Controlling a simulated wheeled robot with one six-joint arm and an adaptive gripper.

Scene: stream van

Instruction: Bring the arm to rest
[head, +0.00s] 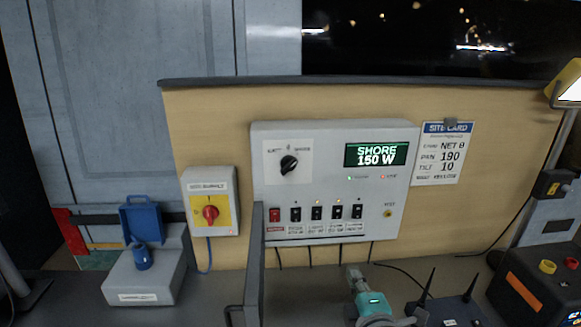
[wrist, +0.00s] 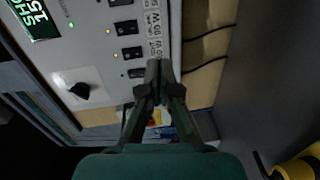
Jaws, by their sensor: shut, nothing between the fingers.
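My gripper (wrist: 158,72) is shut and empty in the wrist view, its dark fingers together at the tips. It points toward the lower edge of the grey control panel (wrist: 95,40), in front of the row of switches. I cannot tell whether it touches anything. In the head view a teal and grey part of my arm (head: 372,300) shows at the bottom, below the panel (head: 330,150); the fingertips are not clear there. The panel display (head: 376,154) reads SHORE 150 W.
A red rotary switch (head: 210,213) is left of the panel. A blue-topped grey box (head: 143,285) stands at lower left. A dark device with antennas (head: 450,312) and an orange-striped box (head: 530,285) are at lower right. Cables (wrist: 208,42) hang below the panel. A site card (head: 443,155) hangs right.

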